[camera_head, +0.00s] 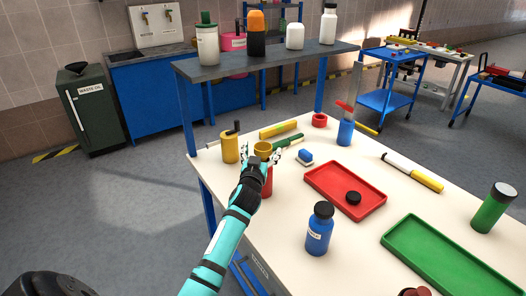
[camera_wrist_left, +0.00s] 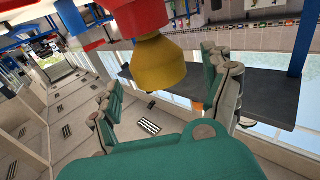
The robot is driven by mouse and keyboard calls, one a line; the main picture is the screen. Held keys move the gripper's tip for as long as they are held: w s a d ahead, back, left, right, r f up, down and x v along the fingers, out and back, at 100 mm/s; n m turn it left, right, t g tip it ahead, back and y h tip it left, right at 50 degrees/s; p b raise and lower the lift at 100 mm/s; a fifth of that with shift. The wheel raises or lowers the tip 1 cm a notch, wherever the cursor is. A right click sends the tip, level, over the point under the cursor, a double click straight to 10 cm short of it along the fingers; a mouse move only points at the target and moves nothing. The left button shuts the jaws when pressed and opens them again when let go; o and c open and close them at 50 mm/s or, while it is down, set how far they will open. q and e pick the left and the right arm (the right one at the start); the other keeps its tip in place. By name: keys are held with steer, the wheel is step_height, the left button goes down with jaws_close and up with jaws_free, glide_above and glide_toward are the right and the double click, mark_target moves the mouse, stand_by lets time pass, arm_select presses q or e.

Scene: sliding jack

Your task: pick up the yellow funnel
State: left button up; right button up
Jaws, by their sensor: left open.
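The yellow funnel (camera_head: 263,149) sits on top of a red container (camera_head: 267,183) near the left edge of the white table. My left gripper (camera_head: 262,158) is at the funnel, and its wrist hides part of the funnel and container in the head view. In the left wrist view the picture is turned over, and the yellow funnel (camera_wrist_left: 160,65) hangs below the red container (camera_wrist_left: 138,17). The open green-padded fingers of my left gripper (camera_wrist_left: 162,92) stand on either side, with a gap to the funnel. My right gripper is not in view.
A yellow can (camera_head: 229,149) stands left of the gripper. Behind lie a green tool (camera_head: 287,140) and a yellow bar (camera_head: 279,129). A red tray (camera_head: 325,186) and a blue bottle (camera_head: 319,230) are to the right. A raised grey shelf (camera_head: 270,58) spans the back.

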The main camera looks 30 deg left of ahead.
arm_select(q)
steer(key=x, duration=0.2)
steer(key=shift+w+a, duration=0.1)
steer(key=shift+w, duration=0.2)
steer(key=c, duration=1.2)
steer(key=shift+o, duration=0.2)
